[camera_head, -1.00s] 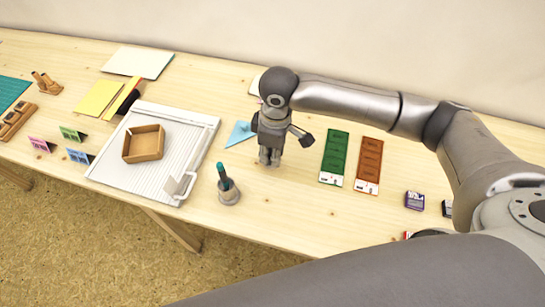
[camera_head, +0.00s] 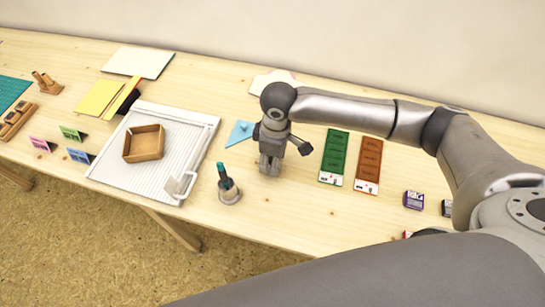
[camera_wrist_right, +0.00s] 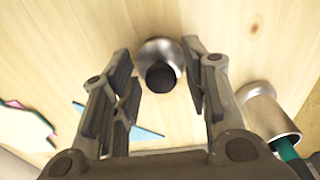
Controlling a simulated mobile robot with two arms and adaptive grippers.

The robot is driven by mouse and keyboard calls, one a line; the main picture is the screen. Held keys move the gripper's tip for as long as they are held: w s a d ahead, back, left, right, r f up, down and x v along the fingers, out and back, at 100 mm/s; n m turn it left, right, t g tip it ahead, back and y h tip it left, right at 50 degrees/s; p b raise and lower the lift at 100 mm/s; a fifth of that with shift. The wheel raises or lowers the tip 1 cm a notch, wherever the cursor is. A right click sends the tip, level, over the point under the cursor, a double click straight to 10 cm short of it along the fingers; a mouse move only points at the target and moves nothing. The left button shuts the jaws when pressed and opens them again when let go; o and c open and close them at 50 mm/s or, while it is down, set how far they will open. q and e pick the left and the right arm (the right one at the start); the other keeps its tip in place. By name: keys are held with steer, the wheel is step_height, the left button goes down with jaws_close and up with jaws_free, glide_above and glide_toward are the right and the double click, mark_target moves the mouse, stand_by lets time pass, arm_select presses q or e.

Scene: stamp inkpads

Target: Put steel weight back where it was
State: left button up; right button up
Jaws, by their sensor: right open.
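The steel weight (camera_wrist_right: 160,50), round and shiny with a dark knob on top, stands on the table in the right wrist view. It is between the two fingers of my right gripper (camera_wrist_right: 162,72), which are spread with a finger on either side of it. In the head view my right gripper (camera_head: 270,168) points down low over the table, just right of the pen cup, and the weight cannot be made out there. My left gripper is not in view.
A metal cup (camera_head: 229,195) with a teal-topped item stands close left of my gripper. A blue triangle (camera_head: 240,132) lies behind. The white trimmer board (camera_head: 205,140) bears a wooden tray (camera_head: 131,147). Green (camera_head: 335,155) and brown (camera_head: 368,163) strips lie to the right. The table front is clear.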

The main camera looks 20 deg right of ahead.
step_height(320, 180, up, 12)
steer(key=shift+s+d+r, duration=0.15)
steer(key=shift+s+d, duration=0.1)
stand_by(0.3)
stand_by(0.5)
